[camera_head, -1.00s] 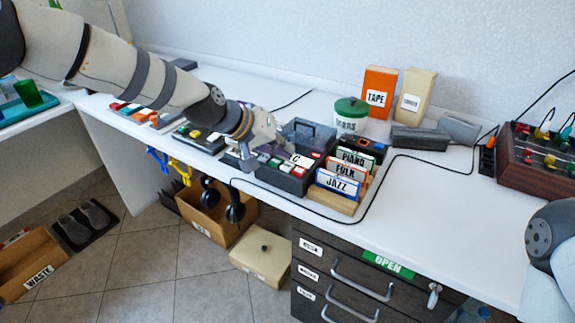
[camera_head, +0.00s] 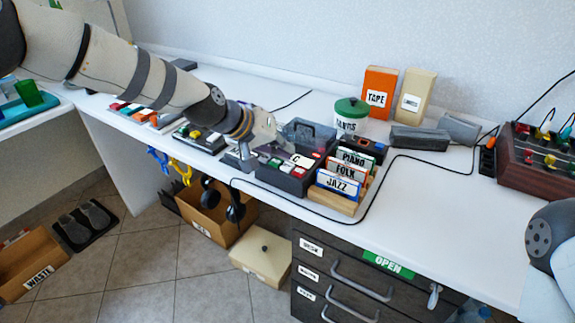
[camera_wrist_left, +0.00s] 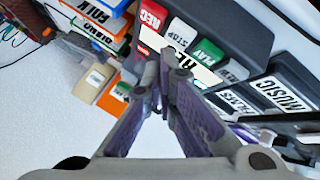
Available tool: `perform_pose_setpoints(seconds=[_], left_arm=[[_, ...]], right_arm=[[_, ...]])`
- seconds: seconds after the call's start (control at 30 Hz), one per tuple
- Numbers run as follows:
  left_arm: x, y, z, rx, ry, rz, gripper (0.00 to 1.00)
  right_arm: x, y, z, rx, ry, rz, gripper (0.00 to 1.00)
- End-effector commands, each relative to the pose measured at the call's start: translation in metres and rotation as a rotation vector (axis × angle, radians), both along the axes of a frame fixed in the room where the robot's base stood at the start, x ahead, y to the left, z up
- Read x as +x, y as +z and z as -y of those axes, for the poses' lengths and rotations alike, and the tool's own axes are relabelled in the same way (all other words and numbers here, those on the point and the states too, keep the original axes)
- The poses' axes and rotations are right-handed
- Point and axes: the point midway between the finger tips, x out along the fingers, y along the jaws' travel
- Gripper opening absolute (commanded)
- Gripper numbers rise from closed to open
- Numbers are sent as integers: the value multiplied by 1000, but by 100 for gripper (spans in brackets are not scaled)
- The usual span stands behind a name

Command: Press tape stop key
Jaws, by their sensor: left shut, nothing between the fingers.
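The dark tape player (camera_head: 285,178) stands on the white desk, with a row of coloured keys along its front. In the left wrist view its keys read REC in red (camera_wrist_left: 150,17), STOP in white (camera_wrist_left: 180,34), PLAY in green (camera_wrist_left: 207,52) and REW in grey (camera_wrist_left: 232,70). My left gripper (camera_head: 283,147) is shut and empty over the player. In the left wrist view its fingertips (camera_wrist_left: 166,68) appear just below the STOP key, over the white cassette label. I cannot tell whether they touch anything. My right gripper is out of view.
A file rack with JAZZ (camera_head: 337,182), FOLK and PIANO cards stands right of the player. Behind are a green-lidded pot (camera_head: 350,115) and an orange TAPE box (camera_head: 379,92). A black cable (camera_head: 390,180) crosses the desk.

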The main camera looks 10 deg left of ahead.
Motion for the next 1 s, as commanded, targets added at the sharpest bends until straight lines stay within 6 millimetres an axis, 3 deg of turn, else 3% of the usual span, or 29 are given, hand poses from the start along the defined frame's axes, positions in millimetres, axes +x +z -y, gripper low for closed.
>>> perform_pose_setpoints(seconds=[1.0], left_arm=[[0, -13, 0, -1, 1, 0, 0]], right_arm=[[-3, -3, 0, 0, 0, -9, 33]])
